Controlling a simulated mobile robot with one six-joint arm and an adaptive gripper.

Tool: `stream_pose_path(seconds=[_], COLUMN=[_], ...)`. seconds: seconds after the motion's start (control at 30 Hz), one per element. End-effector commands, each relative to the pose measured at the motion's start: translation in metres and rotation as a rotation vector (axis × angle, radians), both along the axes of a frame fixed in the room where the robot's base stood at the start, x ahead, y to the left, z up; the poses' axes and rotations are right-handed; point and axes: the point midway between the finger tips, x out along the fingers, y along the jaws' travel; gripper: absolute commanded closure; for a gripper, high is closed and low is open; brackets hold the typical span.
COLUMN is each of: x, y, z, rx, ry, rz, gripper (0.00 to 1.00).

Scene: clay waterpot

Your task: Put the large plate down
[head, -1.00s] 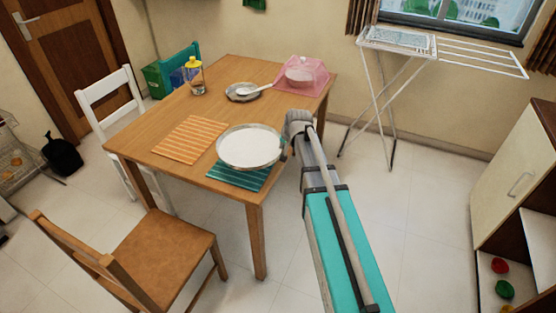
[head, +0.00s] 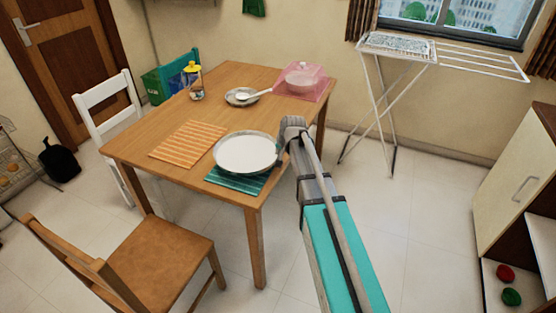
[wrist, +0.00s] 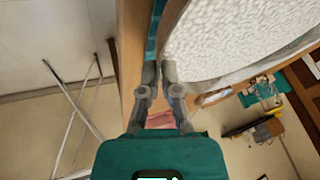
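The large plate (head: 246,153) is round and pale with a grey rim. In the head view it is over the teal striped mat (head: 236,182) at the table's near right corner, covering much of it. I cannot tell whether its underside touches the mat. My gripper (head: 284,151) is at the plate's right edge. In the wrist view, the fingers (wrist: 160,70) are close together on the rim of the plate (wrist: 225,40), which extends to the upper right.
Chairs stand left and in front. A drying rack (head: 385,100) stands right.

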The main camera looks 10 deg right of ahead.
Motion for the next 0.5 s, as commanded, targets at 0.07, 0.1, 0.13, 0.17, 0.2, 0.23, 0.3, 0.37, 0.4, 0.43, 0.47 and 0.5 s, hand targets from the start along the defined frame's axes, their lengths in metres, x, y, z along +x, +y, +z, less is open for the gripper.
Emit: stream_pose_path(seconds=[0.07,0.1,0.13,0.17,0.2,0.23,0.3,0.37,0.4,0.43,0.47,0.5], x=[0.006,0.004,0.004,0.004,0.003,0.003,0.003,0.003,0.003,0.003,0.003,0.003], y=[0.001,0.001,0.001,0.001,0.001,0.001,0.001,0.001,0.001,0.001,0.001,0.001], z=[-0.010,-0.013,-0.016,-0.019,-0.022,-0.024,-0.029,-0.032,-0.034,-0.034,-0.035,-0.035], rx=[0.001,0.001,0.001,0.001,0.001,0.001,0.001,0.001,0.001,0.001,0.001,0.001], ry=[-0.001,-0.001,-0.001,-0.001,-0.001,-0.001,-0.001,-0.001,-0.001,-0.001,-0.001,-0.001], rz=[-0.001,-0.001,-0.001,-0.001,-0.001,-0.001,-0.001,-0.001,-0.001,-0.001,-0.001,-0.001], gripper=[1.00,1.00,1.00,1.00,1.00,1.00,1.00,1.00,1.00,1.00,1.00,1.00])
